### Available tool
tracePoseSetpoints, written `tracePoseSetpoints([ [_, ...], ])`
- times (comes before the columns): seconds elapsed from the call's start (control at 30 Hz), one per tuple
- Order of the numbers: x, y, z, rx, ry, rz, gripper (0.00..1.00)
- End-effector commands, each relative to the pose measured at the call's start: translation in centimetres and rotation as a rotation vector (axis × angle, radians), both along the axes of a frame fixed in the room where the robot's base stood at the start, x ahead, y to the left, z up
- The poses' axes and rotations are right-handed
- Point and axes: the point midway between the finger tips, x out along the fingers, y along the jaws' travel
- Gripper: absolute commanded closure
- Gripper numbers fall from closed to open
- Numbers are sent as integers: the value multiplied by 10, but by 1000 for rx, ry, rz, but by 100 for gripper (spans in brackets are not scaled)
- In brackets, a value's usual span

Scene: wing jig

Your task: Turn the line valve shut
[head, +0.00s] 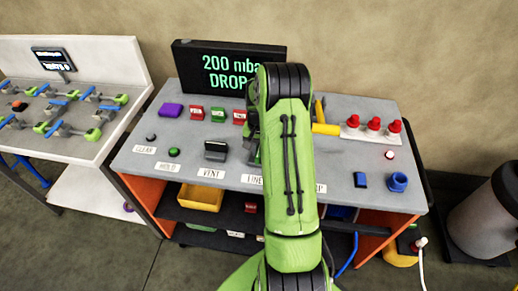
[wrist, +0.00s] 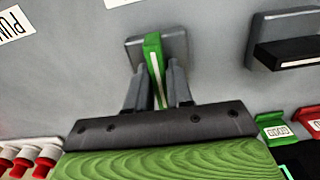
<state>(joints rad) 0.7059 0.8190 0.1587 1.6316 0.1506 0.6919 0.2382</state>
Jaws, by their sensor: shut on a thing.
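The line valve shows in the wrist view as a green lever (wrist: 153,47) with a white stripe, on a grey block (wrist: 176,47) fixed to the grey panel. My gripper (wrist: 157,75) is shut on the green lever, one dark finger on each side. The lever runs nearly in line with the fingers, tilted slightly. In the head view my gripper (head: 253,150) is mostly behind my green arm. The arm hides the valve there, and a partly covered label (head: 252,180) shows in front of it.
The dark vent lever (head: 215,150) stands just left of my gripper. A display (head: 200,62) reading "200 mba... DROP", partly covered, stands behind. Red and green tags (head: 218,115), a yellow hammer (head: 325,129), red-topped pieces (head: 374,124) and a blue cup (head: 397,182) are on the bench.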

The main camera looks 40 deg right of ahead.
Motion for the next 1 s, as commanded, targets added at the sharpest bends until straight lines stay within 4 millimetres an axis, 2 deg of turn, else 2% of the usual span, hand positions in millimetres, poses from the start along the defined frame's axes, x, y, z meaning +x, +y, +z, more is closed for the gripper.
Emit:
tracePoseSetpoints([
  [0.37, 0, 0, 0, -1, -2, -209, 100],
  [1.0, 1, -1, 0, -1, -4, -816, 100],
])
